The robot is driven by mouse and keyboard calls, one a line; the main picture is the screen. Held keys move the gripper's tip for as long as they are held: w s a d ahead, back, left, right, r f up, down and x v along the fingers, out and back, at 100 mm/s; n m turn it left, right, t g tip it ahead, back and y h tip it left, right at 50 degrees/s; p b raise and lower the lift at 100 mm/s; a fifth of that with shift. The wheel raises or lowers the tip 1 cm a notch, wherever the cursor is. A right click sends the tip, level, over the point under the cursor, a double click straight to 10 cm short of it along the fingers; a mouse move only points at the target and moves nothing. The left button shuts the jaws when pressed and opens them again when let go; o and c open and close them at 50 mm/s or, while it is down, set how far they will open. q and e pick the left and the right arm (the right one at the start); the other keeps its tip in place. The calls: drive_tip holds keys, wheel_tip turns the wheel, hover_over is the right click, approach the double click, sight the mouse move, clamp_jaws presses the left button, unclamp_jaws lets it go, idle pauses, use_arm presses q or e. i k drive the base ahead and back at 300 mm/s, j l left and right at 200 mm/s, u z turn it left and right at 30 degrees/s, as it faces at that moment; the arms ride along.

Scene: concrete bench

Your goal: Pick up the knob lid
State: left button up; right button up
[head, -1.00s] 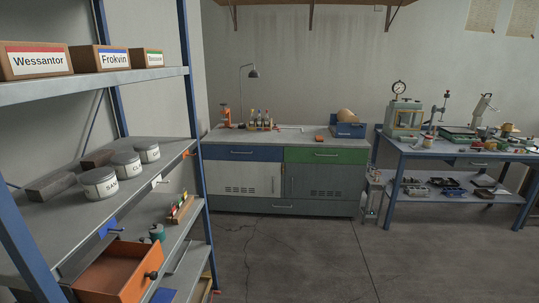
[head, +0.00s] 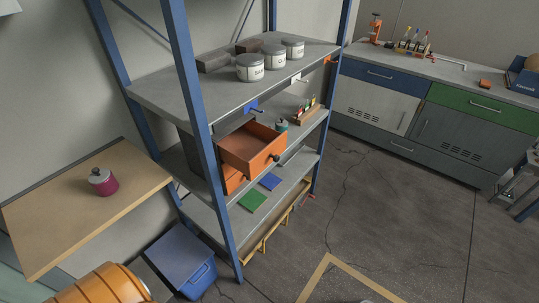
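A small maroon jar (head: 106,187) stands on a wooden wall board at the left of the head view. A grey lid with a small dark knob (head: 99,175) sits on top of it; this looks like the knob lid. A small teal pot with a dark top (head: 282,126) stands on a shelf beside the open orange drawer; it is too small to tell whether its top is a knob lid. Neither of my grippers is in view.
The wooden board (head: 75,222) is otherwise bare. The blue-post shelf rack (head: 150,92) stands right of it, with an orange drawer (head: 240,143) pulled out. A blue bin (head: 180,262) and an orange ribbed object (head: 100,288) are below. Open floor (head: 400,210) lies at right.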

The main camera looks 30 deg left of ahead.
sight(99, 176)
drive_tip(key=u, duration=2.45)
drive_tip(key=i, duration=0.15)
